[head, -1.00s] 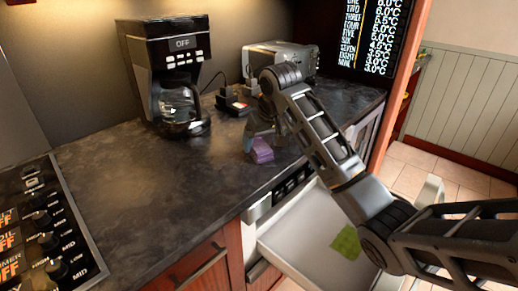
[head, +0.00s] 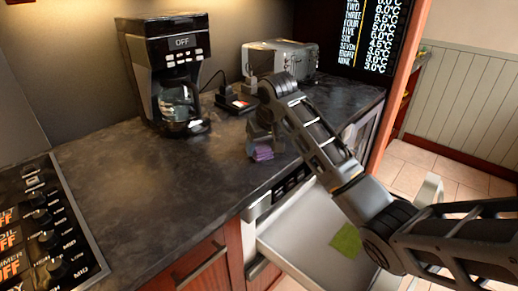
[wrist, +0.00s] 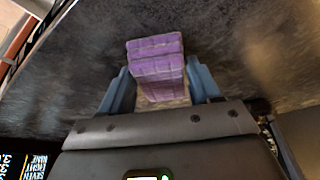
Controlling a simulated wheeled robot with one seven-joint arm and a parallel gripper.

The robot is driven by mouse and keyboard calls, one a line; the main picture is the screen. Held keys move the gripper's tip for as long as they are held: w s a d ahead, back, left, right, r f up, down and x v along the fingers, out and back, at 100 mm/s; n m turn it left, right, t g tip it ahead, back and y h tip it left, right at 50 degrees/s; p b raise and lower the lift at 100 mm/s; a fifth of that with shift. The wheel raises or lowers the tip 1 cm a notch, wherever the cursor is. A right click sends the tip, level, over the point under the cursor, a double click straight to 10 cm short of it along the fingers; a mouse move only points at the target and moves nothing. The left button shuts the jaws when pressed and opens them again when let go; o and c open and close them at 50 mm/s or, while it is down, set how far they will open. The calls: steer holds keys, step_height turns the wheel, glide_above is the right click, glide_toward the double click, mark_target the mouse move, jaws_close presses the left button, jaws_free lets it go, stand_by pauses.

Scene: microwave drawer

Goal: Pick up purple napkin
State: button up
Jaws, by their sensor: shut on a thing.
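The purple napkin (wrist: 157,65) is a small folded block between the two blue fingers of my gripper (wrist: 160,88) in the wrist view. My gripper is shut on it. In the head view the napkin (head: 262,153) shows just below my gripper (head: 262,142), over the dark countertop near its front edge. I cannot tell whether it still touches the counter. The arm hides part of the gripper.
A coffee maker (head: 168,75) stands on the countertop (head: 130,180) to the left, and a toaster (head: 290,58) stands behind the arm. Below the counter, an open white drawer (head: 300,245) holds a green napkin (head: 346,241). The counter's middle left is clear.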

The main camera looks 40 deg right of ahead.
mark_target(261, 146)
steer(key=shift+c, duration=1)
steer(key=shift+r, duration=0.1)
steer(key=shift+r, duration=0.55)
step_height(261, 146, up, 3)
steer(key=shift+w+f+b, duration=0.1)
steer(key=shift+f+b, duration=0.1)
steer(key=shift+b, duration=0.1)
steer(key=s+d+r+p, duration=0.1)
steer(key=s+d+r, duration=0.6)
steer(key=s+d, duration=0.1)
steer(key=shift+s, duration=0.35)
steer(key=o, duration=0.6)
steer(key=shift+c, duration=0.2)
steer(key=c, duration=0.4)
